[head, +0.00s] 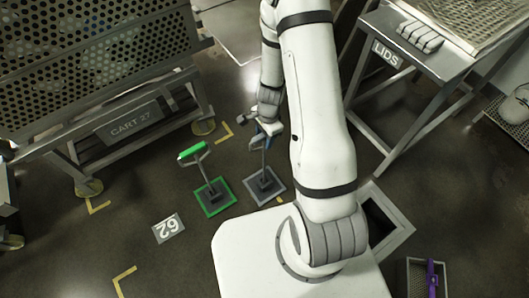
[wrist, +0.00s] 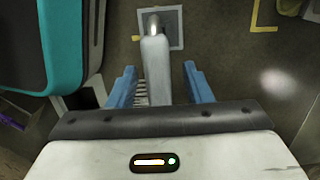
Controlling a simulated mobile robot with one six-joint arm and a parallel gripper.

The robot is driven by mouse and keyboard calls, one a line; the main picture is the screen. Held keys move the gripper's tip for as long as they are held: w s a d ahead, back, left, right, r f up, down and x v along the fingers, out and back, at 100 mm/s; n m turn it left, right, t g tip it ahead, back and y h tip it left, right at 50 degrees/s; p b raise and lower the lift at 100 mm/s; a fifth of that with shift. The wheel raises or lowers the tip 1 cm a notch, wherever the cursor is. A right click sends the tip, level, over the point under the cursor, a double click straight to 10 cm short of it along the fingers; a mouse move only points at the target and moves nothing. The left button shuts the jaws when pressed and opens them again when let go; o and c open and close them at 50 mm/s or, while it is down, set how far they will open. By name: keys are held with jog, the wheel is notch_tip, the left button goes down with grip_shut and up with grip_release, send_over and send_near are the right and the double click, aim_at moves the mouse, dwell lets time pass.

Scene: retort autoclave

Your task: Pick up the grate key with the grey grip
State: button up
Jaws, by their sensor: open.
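The grate key with the grey grip (wrist: 156,62) stands in a grey-edged square base (head: 264,198) on the floor. Its thin stem (head: 263,163) rises to my gripper (head: 265,132), which partly hides the grip in the head view. In the wrist view my gripper (wrist: 160,88) is open, with one blue finger on each side of the grey grip. A gap shows on both sides; whether the grip lies at fingertip depth I cannot tell. The base also shows in the wrist view (wrist: 174,40).
A green-gripped key (head: 192,151) stands in a green-edged base (head: 215,209) close on the left. Cart 27 (head: 130,124) is at the left, the lids table (head: 372,85) at the right. A framed floor opening (head: 400,236) and a crate with a purple item (head: 431,279) lie lower right.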

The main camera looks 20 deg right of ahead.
jog(key=shift+f, duration=0.25)
jog(key=shift+c, duration=0.5)
grip_shut()
